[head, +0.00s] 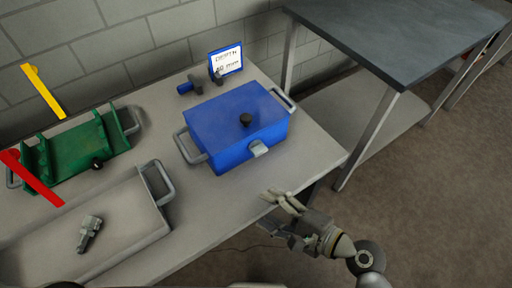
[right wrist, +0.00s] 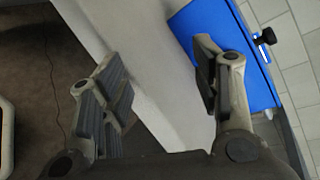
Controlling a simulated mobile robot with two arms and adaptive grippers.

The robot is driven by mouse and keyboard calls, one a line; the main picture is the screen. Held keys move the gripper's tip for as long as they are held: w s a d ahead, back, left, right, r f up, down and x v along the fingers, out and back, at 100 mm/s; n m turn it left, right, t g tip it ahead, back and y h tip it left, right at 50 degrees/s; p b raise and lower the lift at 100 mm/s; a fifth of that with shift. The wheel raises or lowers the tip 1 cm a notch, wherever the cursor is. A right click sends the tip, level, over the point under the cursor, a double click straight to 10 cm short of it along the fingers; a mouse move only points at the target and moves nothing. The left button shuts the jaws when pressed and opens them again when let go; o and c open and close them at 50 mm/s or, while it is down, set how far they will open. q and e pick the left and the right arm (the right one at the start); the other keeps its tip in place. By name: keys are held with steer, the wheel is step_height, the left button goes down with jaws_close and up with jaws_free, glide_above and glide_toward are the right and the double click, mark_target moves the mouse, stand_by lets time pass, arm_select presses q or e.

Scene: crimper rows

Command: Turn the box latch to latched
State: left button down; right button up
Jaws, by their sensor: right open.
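The box latch (head: 258,148) is a light grey tab on the front face, near the lid edge. My right gripper (head: 275,205) is open and empty, in front of the table edge and apart from the box. In the right wrist view the gripper (right wrist: 160,85) has its fingers spread, with the blue box (right wrist: 245,45) behind the right finger. The latch is not clearly seen there. My left gripper is not in view.
A grey tray (head: 120,225) with a small grey metal tool (head: 89,233) lies left of the box. A green open box (head: 75,155) is behind it. A blue fitting (head: 185,89) and a sign (head: 226,60) stand behind the blue box. A dark-topped bench (head: 400,35) is at right.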

mark_target(262, 153)
steer(key=w+d+m+t, duration=0.1)
steer(key=m+t, duration=0.1)
steer(key=m, duration=0.2)
steer(key=w+d+r+m+t, duration=0.1)
steer(key=w+m+t, duration=0.1)
steer(key=m, duration=0.3)
steer(key=w+d+r+m+t, duration=0.1)
steer(key=w+m, duration=0.1)
steer(key=m, duration=0.3)
steer(key=shift+r+t+h, duration=0.25)
steer(key=shift+t+h, duration=0.15)
steer(key=shift+w+d+m+t, duration=0.25)
steer(key=shift+w+m+t, duration=0.1)
steer(key=shift+m, duration=0.45)
steer(key=shift+w+a, duration=0.15)
steer(key=shift+w, duration=0.15)
steer(key=p+x, duration=0.2)
steer(key=x, duration=0.8)
steer(key=shift+f, duration=0.2)
steer(key=c, duration=1)
